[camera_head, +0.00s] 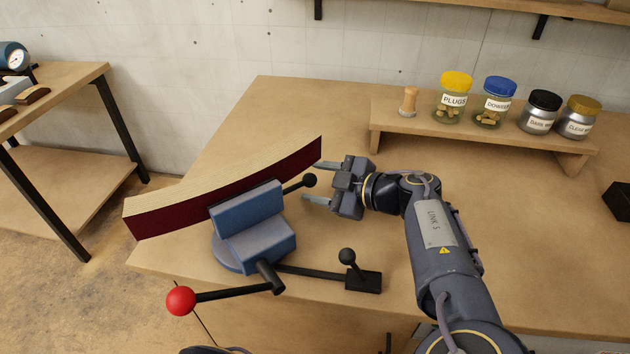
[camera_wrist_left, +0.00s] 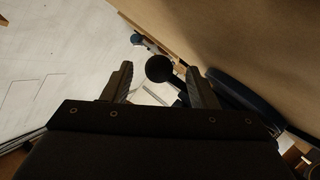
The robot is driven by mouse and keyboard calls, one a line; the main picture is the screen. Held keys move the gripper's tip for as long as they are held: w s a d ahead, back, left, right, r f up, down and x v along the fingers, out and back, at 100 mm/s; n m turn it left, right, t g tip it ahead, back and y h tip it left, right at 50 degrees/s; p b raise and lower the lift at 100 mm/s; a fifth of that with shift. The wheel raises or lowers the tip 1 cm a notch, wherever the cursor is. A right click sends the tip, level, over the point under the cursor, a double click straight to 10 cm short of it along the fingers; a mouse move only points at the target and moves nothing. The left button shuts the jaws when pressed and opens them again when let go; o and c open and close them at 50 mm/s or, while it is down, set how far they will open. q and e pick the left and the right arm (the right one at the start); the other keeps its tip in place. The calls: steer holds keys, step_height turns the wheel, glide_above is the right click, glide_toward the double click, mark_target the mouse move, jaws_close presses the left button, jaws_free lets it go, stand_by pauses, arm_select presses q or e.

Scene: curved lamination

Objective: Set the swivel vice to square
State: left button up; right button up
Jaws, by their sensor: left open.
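The blue swivel vice (camera_head: 262,240) stands on a round blue base at the bench's front left corner. Its jaws sit at an angle to the bench's front edge. A curved board (camera_head: 225,192) with a dark red face stands at the jaws. A short black handle with a ball knob (camera_head: 310,180) sticks out of the vice towards my left gripper (camera_head: 316,183). That gripper is open, its fingertips on either side of the knob. In the left wrist view a dark ball knob (camera_wrist_left: 158,68) shows between the open fingers (camera_wrist_left: 160,75); contact cannot be told. My right gripper is out of view.
A bar with a red ball (camera_head: 181,301) sticks out at the vice's front left. A black block (camera_head: 363,281) with a ball-topped lever lies right of the vice. A low shelf (camera_head: 480,140) with jars stands behind. The bench's middle is clear behind my gripper.

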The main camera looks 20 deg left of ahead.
arm_select(q)
steer(key=shift+a+f, duration=0.15)
steer(key=shift+a, duration=0.3)
steer(key=shift+c, duration=0.4)
jaws_close()
steer(key=shift+d+f+t+b, duration=0.1)
steer(key=shift+d+t+b, duration=0.2)
steer(key=shift+b, duration=0.05)
steer(key=s+d+m+t+b, duration=0.1)
steer(key=d+m+t+b, duration=0.1)
steer(key=shift+s+d+m+h, duration=0.25)
steer(key=shift+s+m+h, duration=0.05)
steer(key=shift+s+h, duration=0.1)
steer(key=shift+s+d+m+t, duration=0.2)
steer(key=shift+d+m+t, duration=0.1)
steer(key=shift+t, duration=0.2)
steer(key=shift+o, duration=0.4)
jaws_free()
